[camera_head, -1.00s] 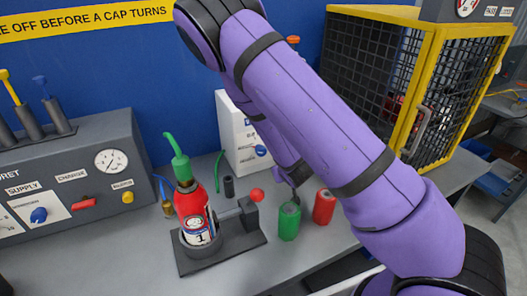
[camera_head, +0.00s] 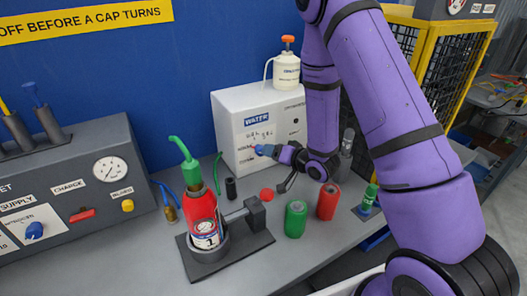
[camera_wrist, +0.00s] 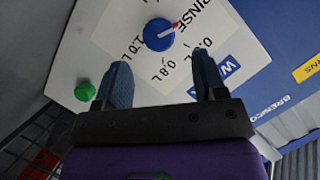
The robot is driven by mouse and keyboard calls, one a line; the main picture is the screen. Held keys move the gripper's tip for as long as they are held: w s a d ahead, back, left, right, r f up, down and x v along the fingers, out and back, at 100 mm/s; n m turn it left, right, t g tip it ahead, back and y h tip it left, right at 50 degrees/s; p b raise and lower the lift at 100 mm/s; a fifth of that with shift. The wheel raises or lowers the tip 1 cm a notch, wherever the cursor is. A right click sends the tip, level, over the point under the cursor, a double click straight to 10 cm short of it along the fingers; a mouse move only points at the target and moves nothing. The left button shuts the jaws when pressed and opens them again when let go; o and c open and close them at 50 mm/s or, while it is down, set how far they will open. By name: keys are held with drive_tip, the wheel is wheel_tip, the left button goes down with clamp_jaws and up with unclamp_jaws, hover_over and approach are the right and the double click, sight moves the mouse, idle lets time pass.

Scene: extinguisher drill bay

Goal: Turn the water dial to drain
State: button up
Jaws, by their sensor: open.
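The water dial (camera_wrist: 158,34) is a round blue knob on the white water panel (camera_wrist: 90,40). Its red pointer is turned toward the RINSE mark in the wrist view. Marks for 1.0 L and 0.8 L also show; no drain mark is readable. My gripper (camera_wrist: 163,78) is open and empty, its two blue fingers apart, with the dial beyond the tips and roughly between them. In the head view my gripper (camera_head: 276,152) is at the front of the white water box (camera_head: 232,130). There it and the dial blend together, so contact cannot be told.
A red extinguisher (camera_head: 202,215) stands in a dark holder on the bench. Green (camera_head: 296,219) and red (camera_head: 327,202) cylinders stand below my arm. A white bottle (camera_head: 286,72) sits on the box. A green button (camera_wrist: 85,92) is beside the dial. A yellow cage (camera_head: 455,70) is at right.

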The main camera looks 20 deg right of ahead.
sight(260, 151)
drive_tip(key=shift+x, duration=2.85)
drive_tip(key=c, duration=0.9)
